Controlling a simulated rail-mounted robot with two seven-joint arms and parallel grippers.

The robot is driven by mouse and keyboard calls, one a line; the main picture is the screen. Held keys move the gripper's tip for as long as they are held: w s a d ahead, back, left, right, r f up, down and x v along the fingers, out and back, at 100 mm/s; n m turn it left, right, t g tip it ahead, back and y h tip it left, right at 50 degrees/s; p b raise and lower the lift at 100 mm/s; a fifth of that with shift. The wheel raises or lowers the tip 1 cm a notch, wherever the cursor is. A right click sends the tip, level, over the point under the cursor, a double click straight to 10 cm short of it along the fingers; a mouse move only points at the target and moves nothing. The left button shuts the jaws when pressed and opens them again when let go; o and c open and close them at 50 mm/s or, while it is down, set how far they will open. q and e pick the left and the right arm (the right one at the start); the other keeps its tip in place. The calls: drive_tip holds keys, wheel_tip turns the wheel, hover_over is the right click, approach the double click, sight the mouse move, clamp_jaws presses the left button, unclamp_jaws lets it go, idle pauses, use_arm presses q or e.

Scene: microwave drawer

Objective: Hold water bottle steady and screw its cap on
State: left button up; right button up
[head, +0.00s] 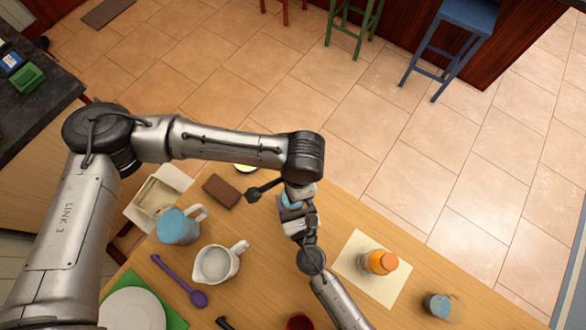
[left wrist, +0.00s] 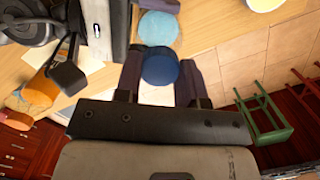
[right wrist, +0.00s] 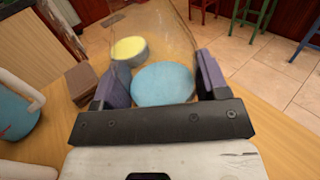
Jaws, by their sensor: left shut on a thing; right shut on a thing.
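My left gripper (left wrist: 160,80) is shut on a dark blue cap (left wrist: 160,68), held between its fingers. My right gripper (right wrist: 160,90) is shut on the water bottle, whose light blue round part (right wrist: 163,85) lies between its fingers. The light blue part also shows just beyond the cap in the left wrist view (left wrist: 158,28), and between the two grippers in the head view (head: 291,201). Both grippers are close together near the table's far edge. Whether cap and bottle touch, and how they line up, I cannot tell.
On the wooden table stand a blue-filled pitcher (head: 178,227), a white pitcher (head: 217,264), a brown block (head: 222,191), and a tan box (head: 152,204). An orange bottle (head: 379,262) stands on a cream board (head: 398,290). A purple spoon (head: 180,282) lies nearby.

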use_arm(q)
drive_tip(key=m, duration=0.6)
drive_tip(key=shift+m+t, duration=0.3)
drive_tip(key=shift+t, duration=0.1)
drive_tip(key=m, duration=0.8)
drive_tip(key=shift+t+h, duration=0.3)
drive_tip(key=shift+t, duration=0.1)
drive_tip(key=m, duration=0.4)
drive_tip(key=shift+h, duration=0.3)
drive_tip(key=m, duration=0.4)
drive_tip(key=m+h, duration=0.1)
drive_tip(key=m, duration=0.4)
drive_tip(key=shift+a+m, duration=0.1)
drive_tip(key=shift+m, duration=0.3)
drive_tip(key=m, duration=0.5)
drive_tip(key=shift+g, duration=0.3)
drive_tip(key=m, duration=0.5)
drive_tip(key=shift+g+h, duration=0.3)
